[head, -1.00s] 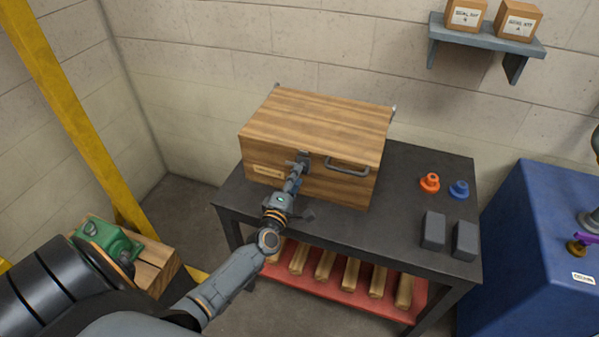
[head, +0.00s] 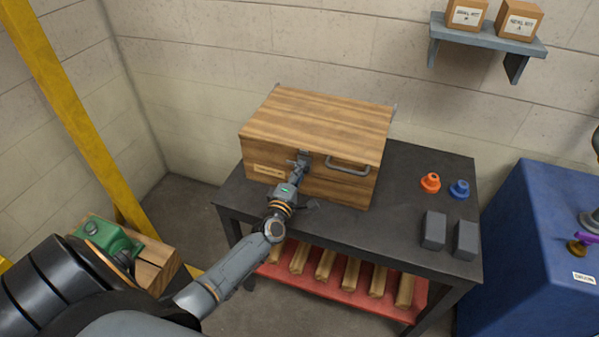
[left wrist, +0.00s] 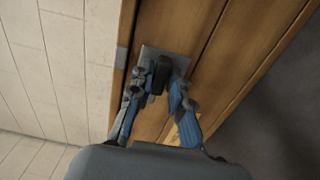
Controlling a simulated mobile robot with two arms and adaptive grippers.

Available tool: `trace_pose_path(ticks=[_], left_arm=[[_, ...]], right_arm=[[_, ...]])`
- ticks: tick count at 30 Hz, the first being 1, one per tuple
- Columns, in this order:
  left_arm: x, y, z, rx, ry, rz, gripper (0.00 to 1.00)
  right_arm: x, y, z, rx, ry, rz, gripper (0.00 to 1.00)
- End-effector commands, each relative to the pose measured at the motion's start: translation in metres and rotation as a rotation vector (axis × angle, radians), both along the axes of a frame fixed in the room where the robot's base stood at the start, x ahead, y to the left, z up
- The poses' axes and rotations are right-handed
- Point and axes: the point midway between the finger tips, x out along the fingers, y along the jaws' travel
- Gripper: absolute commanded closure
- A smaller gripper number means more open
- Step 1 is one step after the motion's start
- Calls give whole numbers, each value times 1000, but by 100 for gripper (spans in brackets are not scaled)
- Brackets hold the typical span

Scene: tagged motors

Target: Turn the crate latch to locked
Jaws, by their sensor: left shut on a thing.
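The wooden crate (head: 318,120) stands closed on the dark table, its front towards me. Its latch (head: 304,156) is on the front near the lid's edge, left of the grey handle. My left gripper (head: 301,165) is at the latch and partly hides it. In the left wrist view, a grey plate carries the dark latch lever (left wrist: 162,72). The fingers of my left gripper (left wrist: 158,90) are shut on this lever, one on each side. The latch's exact angle is hard to tell. My right gripper is not in view.
The black table (head: 405,200) also bears an orange part (head: 430,182), a blue part (head: 459,189) and two dark grey blocks at right. A red lower shelf holds wooden bars.

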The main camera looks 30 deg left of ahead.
Motion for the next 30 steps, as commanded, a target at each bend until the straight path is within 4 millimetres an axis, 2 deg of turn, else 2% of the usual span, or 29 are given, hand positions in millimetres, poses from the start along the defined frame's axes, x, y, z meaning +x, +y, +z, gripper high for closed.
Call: trace_pose_path(ticks=[11, 30], left_arm=[[0, -1, 0, 133, 35, 0, 100], [0, -1, 0, 704, 172, -2, 100]], right_arm=[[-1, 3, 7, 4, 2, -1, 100], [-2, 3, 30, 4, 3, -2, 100]])
